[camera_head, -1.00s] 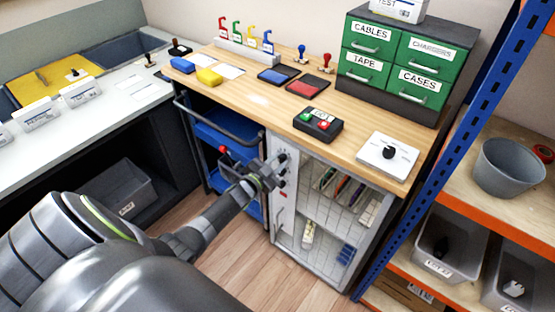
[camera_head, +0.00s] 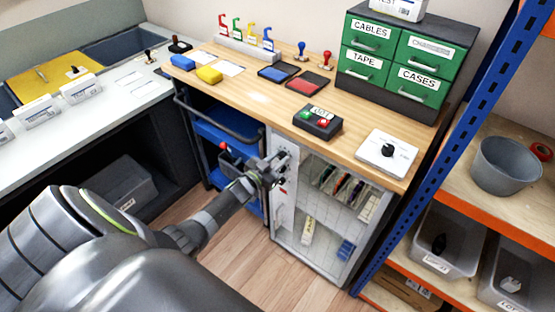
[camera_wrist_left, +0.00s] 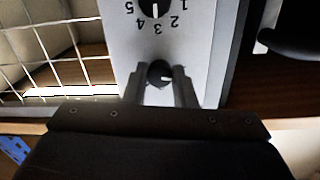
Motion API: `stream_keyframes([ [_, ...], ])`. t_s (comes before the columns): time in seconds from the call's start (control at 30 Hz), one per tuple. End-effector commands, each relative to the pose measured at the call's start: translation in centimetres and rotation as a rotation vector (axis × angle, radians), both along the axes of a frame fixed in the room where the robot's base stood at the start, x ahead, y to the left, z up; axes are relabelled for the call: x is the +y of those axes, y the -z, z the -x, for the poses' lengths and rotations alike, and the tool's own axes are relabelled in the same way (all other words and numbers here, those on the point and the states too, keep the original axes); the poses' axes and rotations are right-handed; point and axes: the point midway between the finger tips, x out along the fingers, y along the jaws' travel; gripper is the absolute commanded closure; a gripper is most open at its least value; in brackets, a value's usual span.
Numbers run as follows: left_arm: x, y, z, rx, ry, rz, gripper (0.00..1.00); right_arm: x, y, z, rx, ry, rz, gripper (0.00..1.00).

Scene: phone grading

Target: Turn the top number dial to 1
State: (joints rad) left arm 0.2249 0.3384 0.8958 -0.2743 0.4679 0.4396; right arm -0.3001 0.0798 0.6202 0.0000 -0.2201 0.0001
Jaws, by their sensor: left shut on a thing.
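The control panel (camera_head: 283,209) is a pale upright strip on the front of the cabinet under the wooden bench. In the left wrist view it appears upside down. My left gripper (camera_head: 278,163) is at its upper part. In the left wrist view the gripper (camera_wrist_left: 159,77) has a finger on each side of a dark round knob, the top dial (camera_wrist_left: 158,70), and is shut on it. A white mark on this knob points to the picture's right. Its numbers are hidden by the gripper. A lower dial (camera_wrist_left: 154,9) shows numbers 1 to 5. My right gripper is not in view.
The wooden bench top (camera_head: 255,99) overhangs the panel closely. A wire-mesh cabinet door (camera_head: 325,215) lies right of the panel, and a blue trolley (camera_head: 224,135) stands left. A black box with red and green buttons (camera_head: 317,121) sits on the bench.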

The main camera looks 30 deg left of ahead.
Motion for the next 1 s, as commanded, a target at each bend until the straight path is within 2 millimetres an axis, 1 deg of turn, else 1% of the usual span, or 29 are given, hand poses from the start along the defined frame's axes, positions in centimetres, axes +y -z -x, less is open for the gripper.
stream_keyframes([
  [0.1, 0.0, 0.1, 0.1, 0.002, 0.000, 0.002, 0.99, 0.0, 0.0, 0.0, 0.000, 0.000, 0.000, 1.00],
  [0.13, 0.0, 0.1, 0.1, 0.002, 0.000, 0.002, 0.72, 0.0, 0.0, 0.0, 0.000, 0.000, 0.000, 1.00],
  [0.27, 0.0, 0.1, 0.0, 0.001, 0.000, 0.001, 0.55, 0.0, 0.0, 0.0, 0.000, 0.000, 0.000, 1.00],
  [0.53, 0.0, 0.0, 0.1, 0.001, 0.000, 0.000, 0.54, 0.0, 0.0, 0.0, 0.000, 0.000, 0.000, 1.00],
  [0.67, 0.1, 0.1, 0.6, 0.002, 0.000, -0.001, 0.54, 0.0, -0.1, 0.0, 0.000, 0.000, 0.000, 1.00],
  [0.77, 0.2, 0.0, 1.7, 0.002, 0.000, -0.001, 0.54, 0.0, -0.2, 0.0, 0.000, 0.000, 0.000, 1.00],
  [0.87, 0.3, -0.1, 3.3, 0.002, 0.000, -0.001, 0.54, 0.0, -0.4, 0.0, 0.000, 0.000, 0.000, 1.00],
  [1.0, 0.6, -0.1, 6.1, 0.003, 0.000, 0.000, 0.54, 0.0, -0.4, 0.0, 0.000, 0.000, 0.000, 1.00],
])
